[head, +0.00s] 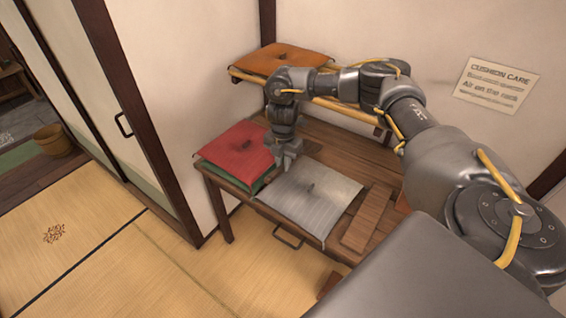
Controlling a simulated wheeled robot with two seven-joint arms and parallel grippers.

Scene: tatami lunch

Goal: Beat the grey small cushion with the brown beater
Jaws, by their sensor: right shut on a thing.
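My left gripper is out of view.
A red cushion (238,150) lies on a green one (255,183) at the table's (235,188) left end. An orange cushion (283,59) sits on a wall shelf (333,101) behind. A sign (497,84) hangs on the wall. Tatami floor (130,265) is clear at left.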

